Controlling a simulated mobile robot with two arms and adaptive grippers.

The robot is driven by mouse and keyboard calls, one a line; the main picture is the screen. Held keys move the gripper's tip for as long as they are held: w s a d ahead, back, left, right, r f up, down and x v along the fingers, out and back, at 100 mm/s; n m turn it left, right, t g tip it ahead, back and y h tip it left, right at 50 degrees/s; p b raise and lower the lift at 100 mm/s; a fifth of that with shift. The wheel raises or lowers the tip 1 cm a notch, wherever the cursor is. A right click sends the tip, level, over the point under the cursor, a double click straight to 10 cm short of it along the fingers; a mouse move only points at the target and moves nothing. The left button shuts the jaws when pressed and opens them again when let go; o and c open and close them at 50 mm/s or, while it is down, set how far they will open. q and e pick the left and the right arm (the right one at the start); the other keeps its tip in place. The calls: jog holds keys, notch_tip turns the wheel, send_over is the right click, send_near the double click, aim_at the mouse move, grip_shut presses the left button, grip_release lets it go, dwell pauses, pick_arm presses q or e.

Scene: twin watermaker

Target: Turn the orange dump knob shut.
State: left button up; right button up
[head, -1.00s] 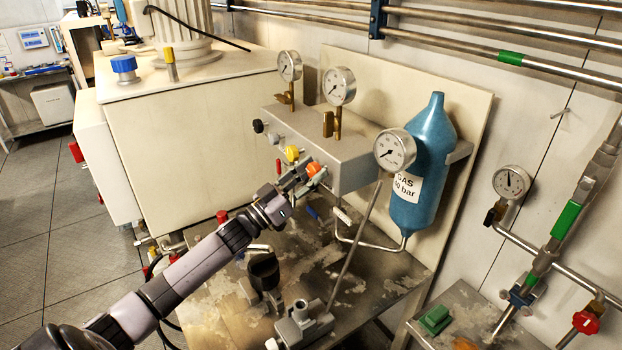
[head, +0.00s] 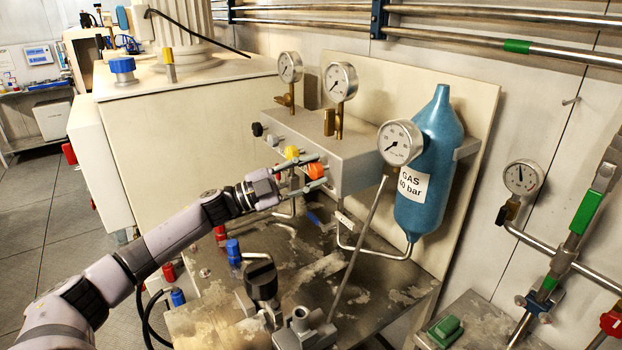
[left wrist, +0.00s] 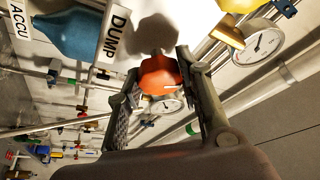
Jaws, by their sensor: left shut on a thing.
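The orange dump knob (head: 315,170) sits on the front of the grey valve block (head: 345,155), at its lower right end. My left gripper (head: 308,174) reaches in from the left with its fingers on either side of the knob and is shut on it. In the left wrist view the orange knob (left wrist: 158,74) lies between the two fingers (left wrist: 158,88), near their tips, with the DUMP label (left wrist: 117,32) beside it. My right gripper is not in view.
A yellow knob (head: 291,152) is close above and left of the orange one. A pressure gauge (head: 400,142) and a blue gas bottle (head: 428,165) stand to the right. Below is a stained metal bench (head: 340,297) with a black-topped fitting (head: 262,279).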

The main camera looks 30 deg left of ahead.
pick_arm(q)
jog(key=m+g, duration=0.1)
jog(key=m, duration=0.2)
jog(key=shift+m+g+b, duration=0.4)
jog(key=shift+m+g, duration=0.2)
jog(key=shift+m, duration=0.7)
jog(key=o, duration=1.2)
jog(key=shift+a, duration=0.1)
jog(key=shift+v, duration=5.95)
jog(key=shift+r, duration=0.25)
